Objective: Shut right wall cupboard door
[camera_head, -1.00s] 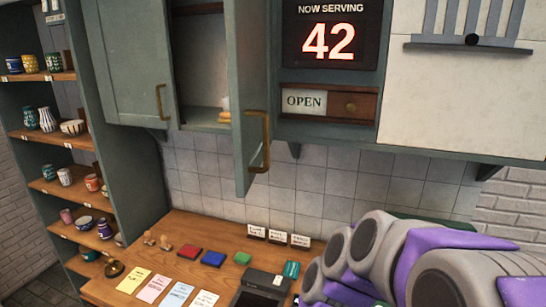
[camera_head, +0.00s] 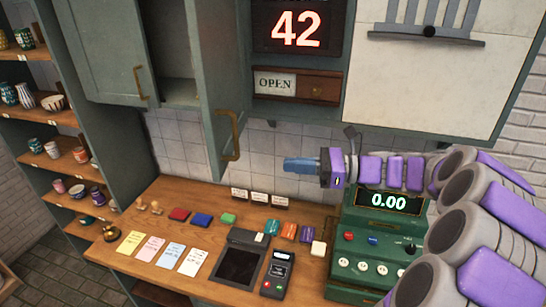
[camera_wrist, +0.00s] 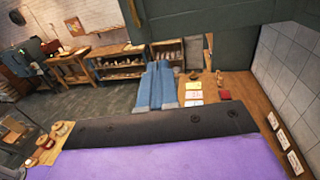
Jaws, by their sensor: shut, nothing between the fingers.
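The right wall cupboard door (camera_head: 214,85) is grey-green and stands swung open, seen at a steep angle in the head view. Its brass handle (camera_head: 230,135) is near its lower end and also shows at the top of the wrist view (camera_wrist: 134,12). The open cupboard interior (camera_head: 178,92) shows to the left of the door. My gripper (camera_head: 288,164) has blue fingers, points left and is to the right of the door's lower end, apart from it. The fingers also show side by side in the wrist view (camera_wrist: 156,90), shut and empty.
A green cash register (camera_head: 380,235) stands on the wooden counter (camera_head: 150,200) under my arm. Card readers, coloured blocks and paper notes lie on the counter. An OPEN sign (camera_head: 275,84) and number display (camera_head: 298,27) are right of the door. Tiled wall (camera_head: 270,150) is behind.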

